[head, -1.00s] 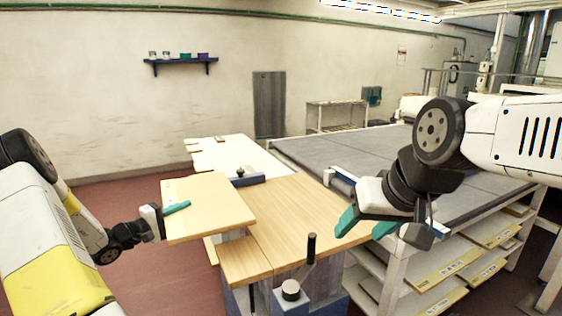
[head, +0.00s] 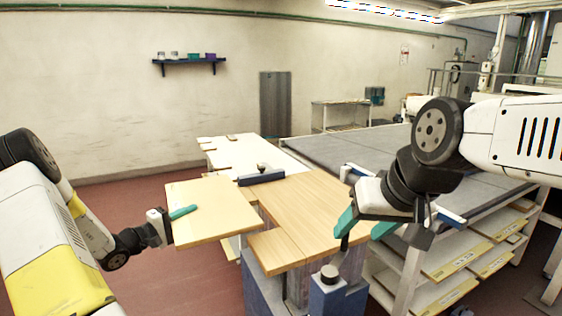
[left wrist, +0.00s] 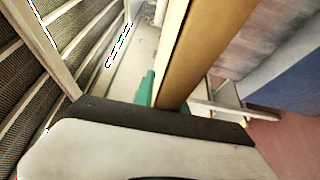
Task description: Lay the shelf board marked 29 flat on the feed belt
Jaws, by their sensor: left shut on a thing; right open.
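My left gripper (head: 172,222) is shut on the near left edge of a pale wooden board (head: 213,208), held about level in the air left of the wood-topped bench. No number is legible on it. In the left wrist view the same board (left wrist: 205,45) shows as a long edge rising from the jaws, with a teal fingertip (left wrist: 145,88) beside it. The wide grey surface (head: 385,152) at the right, likely the feed belt, looks bare where visible. My right gripper (head: 365,226) is open and empty in front of its near edge.
The wood-topped bench (head: 308,212) stands between the held board and the grey surface. A dark block with a knob (head: 261,178) and a black-handled post (head: 330,275) stand at it. White panels (head: 238,153) lie behind. Racks of labelled boards (head: 455,257) fill the space under the grey surface.

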